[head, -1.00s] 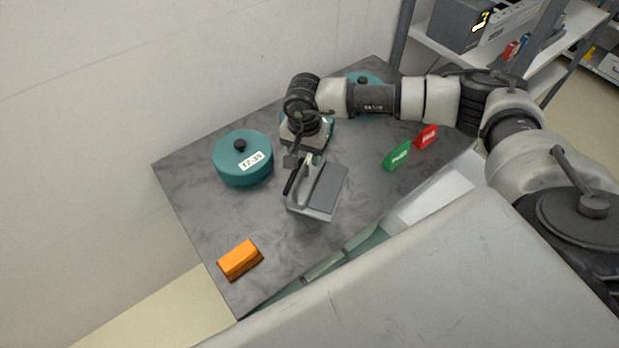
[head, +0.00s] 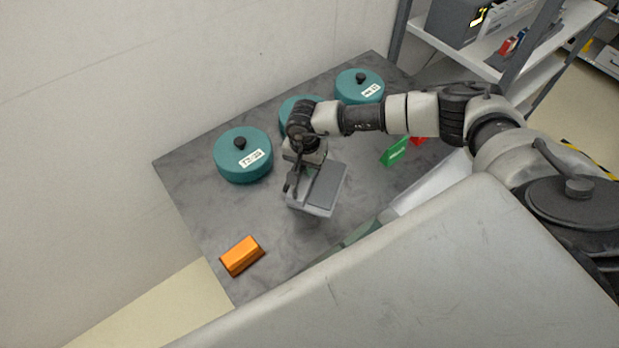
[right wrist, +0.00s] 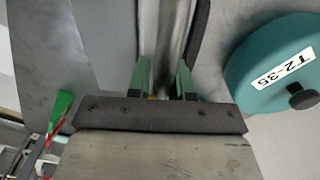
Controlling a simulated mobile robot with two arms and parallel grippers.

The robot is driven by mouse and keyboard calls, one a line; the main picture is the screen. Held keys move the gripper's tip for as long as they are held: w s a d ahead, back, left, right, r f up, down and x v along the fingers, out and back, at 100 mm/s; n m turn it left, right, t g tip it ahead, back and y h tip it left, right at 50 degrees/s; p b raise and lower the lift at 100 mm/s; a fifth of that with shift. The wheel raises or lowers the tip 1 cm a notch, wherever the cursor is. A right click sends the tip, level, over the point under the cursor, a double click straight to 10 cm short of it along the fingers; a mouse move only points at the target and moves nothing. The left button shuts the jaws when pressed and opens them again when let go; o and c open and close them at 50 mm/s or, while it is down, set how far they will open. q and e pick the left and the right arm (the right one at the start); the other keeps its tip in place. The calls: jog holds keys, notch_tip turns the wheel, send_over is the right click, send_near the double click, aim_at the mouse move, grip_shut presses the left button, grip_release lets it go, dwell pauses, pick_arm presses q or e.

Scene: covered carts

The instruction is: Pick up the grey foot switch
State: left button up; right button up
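The grey foot switch (head: 326,187) is a grey block with a darker flat top panel, on the dark table in the head view. A long light-grey raised bar along its left side runs up the middle of the right wrist view (right wrist: 169,35). My right gripper (head: 293,182) is down at this bar. Its two green fingers (right wrist: 164,78) stand on either side of the bar, with a narrow gap between them. I cannot tell whether they press on it. The arm hides the switch's far left part. My left gripper is not in view.
Teal round lidded pots stand behind: one at left (head: 243,165), one partly behind my wrist (head: 292,112), one at back right (head: 360,90). An orange block (head: 242,256) lies front left. A green block (head: 394,152) and a red one (head: 418,140) are at right.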

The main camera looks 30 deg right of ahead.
grip_shut()
jog(key=shift+w+r, duration=0.1)
dwell(1.0)
